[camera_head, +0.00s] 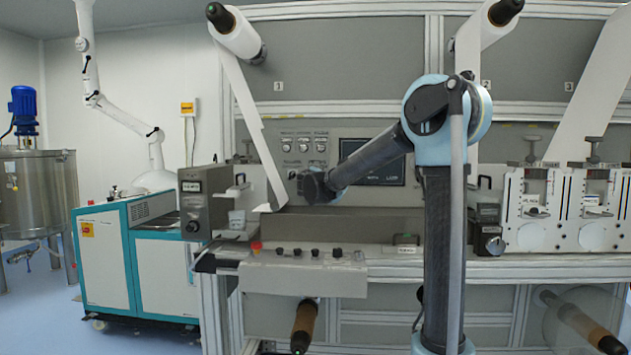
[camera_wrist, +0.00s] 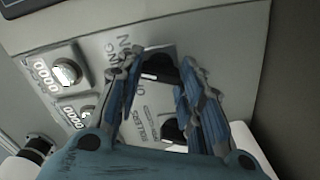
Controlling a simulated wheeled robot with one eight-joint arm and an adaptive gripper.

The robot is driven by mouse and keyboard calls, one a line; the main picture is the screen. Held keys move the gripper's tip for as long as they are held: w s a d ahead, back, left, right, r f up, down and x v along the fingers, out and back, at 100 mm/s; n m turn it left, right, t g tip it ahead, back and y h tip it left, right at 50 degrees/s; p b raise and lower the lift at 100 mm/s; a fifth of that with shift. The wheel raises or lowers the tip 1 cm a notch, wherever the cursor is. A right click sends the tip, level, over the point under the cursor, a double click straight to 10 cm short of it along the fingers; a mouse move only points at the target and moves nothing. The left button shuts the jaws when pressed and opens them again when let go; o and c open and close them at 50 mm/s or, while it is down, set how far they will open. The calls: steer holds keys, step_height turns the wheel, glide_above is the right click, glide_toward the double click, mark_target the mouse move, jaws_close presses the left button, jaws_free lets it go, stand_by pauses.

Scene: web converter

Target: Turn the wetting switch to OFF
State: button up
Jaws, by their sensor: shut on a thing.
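The wetting switch (camera_wrist: 160,65) is a dark knob on a light control panel plate. In the wrist view it sits between the fingertips of my gripper (camera_wrist: 158,72), which is shut on it. The blue-grey fingers cover much of the knob and its label. Only letters ending in "NG" and an "N" show beside it, so I cannot tell the knob's setting. In the head view my gripper (camera_head: 300,184) reaches the lower part of the grey panel (camera_head: 350,130), and my wrist hides the switch there.
A second dark knob marked "ROLLERS" (camera_wrist: 174,131) lies close to my fingers. Round counter dials (camera_wrist: 66,72) sit to the left. In the head view a white web (camera_head: 252,130) runs down left of my gripper. A lower console (camera_head: 303,268) with a red button projects below.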

steer(key=n, duration=1)
steer(key=shift+s+f+n, duration=0.1)
steer(key=shift+f+n, duration=0.15)
steer(key=shift+n, duration=0.15)
stand_by(0.4)
steer(key=o, duration=1.1)
steer(key=shift+c, duration=0.2)
steer(key=s, duration=1.1)
steer(key=shift+s+a, duration=0.2)
steer(key=shift+s, duration=0.15)
